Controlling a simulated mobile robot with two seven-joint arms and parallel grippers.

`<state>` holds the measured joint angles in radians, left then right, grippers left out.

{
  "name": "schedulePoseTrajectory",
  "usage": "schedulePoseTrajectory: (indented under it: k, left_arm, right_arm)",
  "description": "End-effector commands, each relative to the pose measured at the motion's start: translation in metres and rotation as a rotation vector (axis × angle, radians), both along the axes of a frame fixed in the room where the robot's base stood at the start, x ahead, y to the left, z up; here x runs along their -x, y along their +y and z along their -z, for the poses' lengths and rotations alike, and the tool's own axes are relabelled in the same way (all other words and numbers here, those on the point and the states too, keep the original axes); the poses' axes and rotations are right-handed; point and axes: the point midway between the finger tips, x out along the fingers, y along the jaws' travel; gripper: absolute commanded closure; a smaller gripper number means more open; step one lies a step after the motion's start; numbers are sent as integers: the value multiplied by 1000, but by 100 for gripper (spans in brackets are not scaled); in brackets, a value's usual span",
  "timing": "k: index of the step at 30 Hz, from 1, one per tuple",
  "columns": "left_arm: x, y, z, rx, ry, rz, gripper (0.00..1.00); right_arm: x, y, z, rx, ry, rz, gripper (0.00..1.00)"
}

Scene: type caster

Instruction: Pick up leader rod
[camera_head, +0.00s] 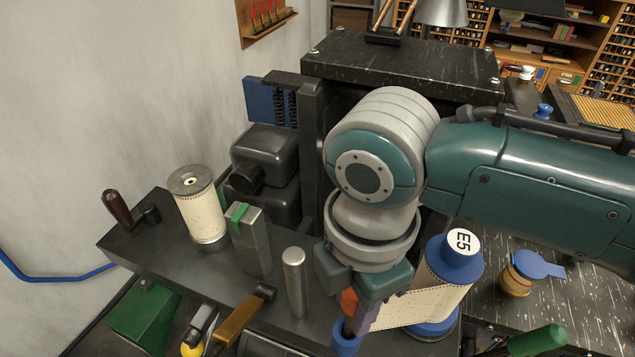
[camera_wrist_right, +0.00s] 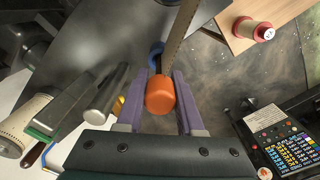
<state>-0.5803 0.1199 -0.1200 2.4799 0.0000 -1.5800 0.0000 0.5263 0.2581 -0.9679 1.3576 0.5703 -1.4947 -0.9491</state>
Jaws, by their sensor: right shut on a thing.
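My right gripper (camera_head: 357,316) comes down from above at the front of the machine, left of the blue-ended paper spool. It is shut on the leader rod, whose orange end (camera_head: 348,301) sits between the purple fingers. In the right wrist view the orange end (camera_wrist_right: 160,95) lies between the two fingers (camera_wrist_right: 160,78), with a blue part (camera_wrist_right: 155,50) beyond it. A perforated paper strip (camera_head: 405,307) runs from the spool (camera_head: 455,262), labelled E5, to the rod. The fingers partly hide the rod. My left gripper is not in view.
A second paper spool (camera_head: 200,212), a steel block (camera_head: 249,240) and a steel post (camera_head: 295,280) stand on the dark machine bed to the left. A brass lever (camera_head: 238,318) is in front. A tape pot with a blue lid (camera_head: 520,275) stands on the right.

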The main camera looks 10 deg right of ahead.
Motion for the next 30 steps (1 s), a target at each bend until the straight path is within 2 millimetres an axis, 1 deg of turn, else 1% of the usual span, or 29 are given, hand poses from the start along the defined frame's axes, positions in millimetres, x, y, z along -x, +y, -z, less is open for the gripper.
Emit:
schedulePoseTrajectory:
  k: [13,17,20,23,26,29,30]
  left_arm:
    - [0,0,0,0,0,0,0]
    - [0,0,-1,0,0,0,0]
    - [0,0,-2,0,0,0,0]
    - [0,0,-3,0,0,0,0]
    - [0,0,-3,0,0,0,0]
    - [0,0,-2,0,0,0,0]
    - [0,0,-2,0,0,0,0]
  right_arm:
    - [0,0,-1,0,-1,0,100]
    - [-1,0,-6,-1,-1,0,100]
    - [-1,1,-15,-3,-3,0,100]
    - [-1,0,-30,-2,-5,-1,100]
    - [-2,1,-49,-4,-5,-2,100]
    - [-2,1,-73,-3,-6,-1,100]
    - [-2,0,-84,-3,-8,-2,100]
